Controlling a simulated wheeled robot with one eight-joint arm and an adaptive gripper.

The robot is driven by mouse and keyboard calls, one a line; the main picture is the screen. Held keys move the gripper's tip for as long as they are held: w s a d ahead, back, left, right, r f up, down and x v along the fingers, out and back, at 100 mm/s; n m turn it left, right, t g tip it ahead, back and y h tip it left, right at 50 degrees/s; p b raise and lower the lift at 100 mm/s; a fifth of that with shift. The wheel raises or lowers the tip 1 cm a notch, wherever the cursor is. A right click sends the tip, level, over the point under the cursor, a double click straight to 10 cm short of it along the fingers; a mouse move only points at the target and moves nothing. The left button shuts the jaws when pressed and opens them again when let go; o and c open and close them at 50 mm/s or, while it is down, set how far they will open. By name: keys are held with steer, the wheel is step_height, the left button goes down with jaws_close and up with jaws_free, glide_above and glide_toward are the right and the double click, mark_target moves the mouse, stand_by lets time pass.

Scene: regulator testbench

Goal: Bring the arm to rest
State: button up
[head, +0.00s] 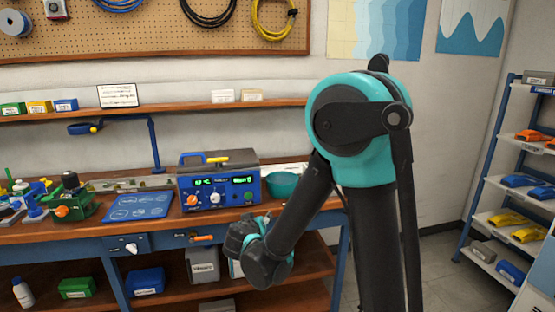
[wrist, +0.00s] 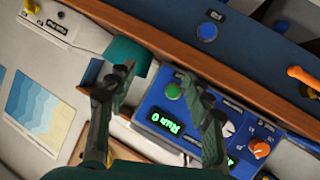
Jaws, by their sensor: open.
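My gripper (wrist: 160,84) is open in the wrist view, with its two dark fingers apart and nothing between them that they hold. Beyond the fingers is the blue bench regulator unit (wrist: 185,125) with a green lit display, a green button and an orange knob. In the head view my arm reaches down and left from its teal joint, and its dark end hangs in front of the bench's front edge. The fingers cannot be made out clearly there. The regulator unit (head: 218,190) stands on the bench, behind and above my arm's end.
The wooden bench (head: 165,220) has drawers and a lower shelf with boxes. A teal bowl (head: 284,184) sits right of the unit, and a blue mat (head: 140,206) lies left of it. A shelf rack (head: 490,215) stands at right. Some floor shows between bench and rack.

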steer(key=s+d+f+m+g+h, duration=0.1)
steer(key=s+d+f+g, duration=0.15)
steer(key=d, duration=0.65)
steer(key=s+d+f+m+g+h, duration=0.1)
steer(key=s+d+f+g, duration=0.2)
steer(key=d, duration=0.7)
steer(key=s+d+f+g+y, duration=0.1)
steer(key=s+d+f+g, duration=0.1)
steer(key=s, duration=0.6)
steer(key=s+d+f+g+y, duration=0.2)
steer(key=s+d, duration=0.3)
steer(key=s, duration=0.3)
steer(key=shift+s+y, duration=0.3)
steer(key=shift+s, duration=0.1)
steer(key=shift+w+d+f, duration=0.1)
